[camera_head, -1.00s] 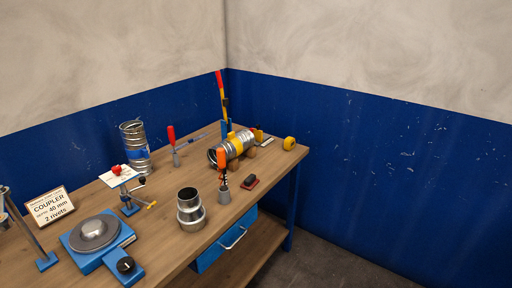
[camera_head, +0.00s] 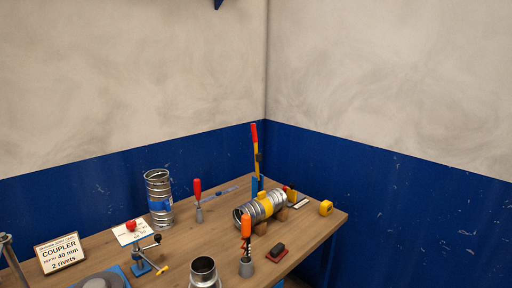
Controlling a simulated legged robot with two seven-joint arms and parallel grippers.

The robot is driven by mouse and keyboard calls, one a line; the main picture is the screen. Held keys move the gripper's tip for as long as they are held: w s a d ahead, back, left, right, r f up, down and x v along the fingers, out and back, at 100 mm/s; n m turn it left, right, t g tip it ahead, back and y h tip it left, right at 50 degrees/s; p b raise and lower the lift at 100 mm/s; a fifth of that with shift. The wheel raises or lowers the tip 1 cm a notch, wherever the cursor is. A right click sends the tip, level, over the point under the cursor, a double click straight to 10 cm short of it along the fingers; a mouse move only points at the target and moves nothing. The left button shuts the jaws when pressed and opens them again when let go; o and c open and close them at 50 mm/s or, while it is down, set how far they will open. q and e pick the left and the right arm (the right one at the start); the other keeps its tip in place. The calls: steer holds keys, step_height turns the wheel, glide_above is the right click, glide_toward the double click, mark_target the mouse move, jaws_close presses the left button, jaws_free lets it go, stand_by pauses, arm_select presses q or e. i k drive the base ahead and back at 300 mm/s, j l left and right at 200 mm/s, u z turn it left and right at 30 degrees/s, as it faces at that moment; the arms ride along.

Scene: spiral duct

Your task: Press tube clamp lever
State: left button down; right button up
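The tube clamp appears to be the stand at the back of the bench, with a long upright lever (camera_head: 256,150) that has a red grip and a yellow and black shaft. A ribbed metal duct (camera_head: 248,213) with a yellow band (camera_head: 264,204) lies on wooden supports in front of it. I cannot tell whether the band belongs to the clamp. Neither of my grippers is in view.
A wooden bench (camera_head: 190,250) holds an upright duct (camera_head: 158,195), a red-handled tool (camera_head: 198,195), an orange-handled tool (camera_head: 246,240), a metal coupler (camera_head: 204,272), a coupler sign (camera_head: 60,252), a small crank device (camera_head: 146,255) and a yellow tape measure (camera_head: 326,208). Walls stand behind.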

mark_target(258, 156)
steer(key=i+l+z, duration=0.2)
steer(key=i, duration=0.3)
steer(key=i+l+z, duration=0.25)
steer(key=i, duration=0.25)
